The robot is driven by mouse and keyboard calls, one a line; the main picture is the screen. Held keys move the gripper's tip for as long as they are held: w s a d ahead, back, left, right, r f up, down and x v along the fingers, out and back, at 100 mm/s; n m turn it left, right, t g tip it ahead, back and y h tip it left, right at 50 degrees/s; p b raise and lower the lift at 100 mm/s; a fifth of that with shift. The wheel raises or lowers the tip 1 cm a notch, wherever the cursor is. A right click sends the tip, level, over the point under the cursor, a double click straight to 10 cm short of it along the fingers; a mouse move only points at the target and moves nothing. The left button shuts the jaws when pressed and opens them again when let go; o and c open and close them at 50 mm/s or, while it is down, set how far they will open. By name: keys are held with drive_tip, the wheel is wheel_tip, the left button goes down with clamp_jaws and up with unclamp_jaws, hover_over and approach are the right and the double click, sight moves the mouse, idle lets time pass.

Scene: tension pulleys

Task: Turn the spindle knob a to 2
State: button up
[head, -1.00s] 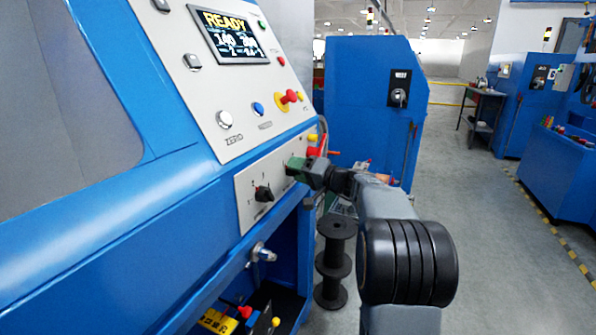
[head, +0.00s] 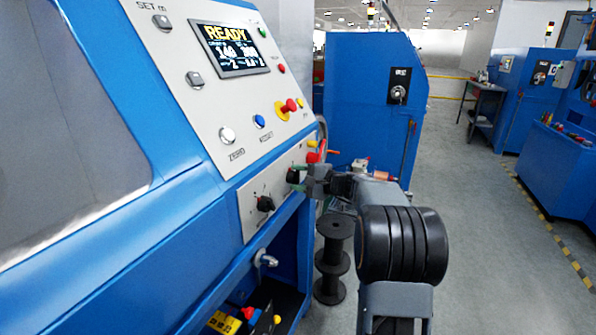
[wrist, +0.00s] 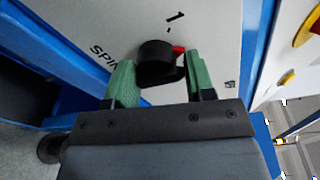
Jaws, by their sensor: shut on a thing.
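The spindle knob (wrist: 155,62) is black with a red pointer mark, on a pale panel lettered "SPIN…", partly cut off, in the wrist view. Its red mark points to the upper right, a little right of the "1" label. My gripper (wrist: 160,82) has its green fingers on both sides of the knob and is shut on it. In the head view, my gripper (head: 302,178) is at the right end of the lower panel, and the knob (head: 293,175) shows dark at its fingertips. The label at the right in the wrist view is too unclear to read.
A second black knob (head: 265,204) sits to the left on the same panel. Above are a READY display (head: 231,48), buttons and a red emergency knob (head: 290,105). A stack of black spools (head: 333,258) stands on the floor below my arm. Open floor lies to the right.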

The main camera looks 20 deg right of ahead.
drive_tip(key=m+p, duration=0.1)
drive_tip(key=p, duration=0.1)
drive_tip(key=m+p, duration=0.2)
drive_tip(key=m+g+p, duration=0.1)
drive_tip(key=m+p, duration=0.1)
drive_tip(key=shift+f, duration=0.25)
drive_tip(key=shift+f+m+y+p, duration=0.15)
drive_tip(key=shift+m+y+p, duration=0.15)
drive_tip(key=shift+m+p, duration=0.55)
drive_tip(key=shift+f+m, duration=0.15)
drive_tip(key=shift+m, duration=0.2)
drive_tip(key=o, duration=0.8)
drive_tip(key=shift+c, duration=0.2)
drive_tip(key=shift+r, duration=0.2)
drive_tip(key=v, duration=1.4)
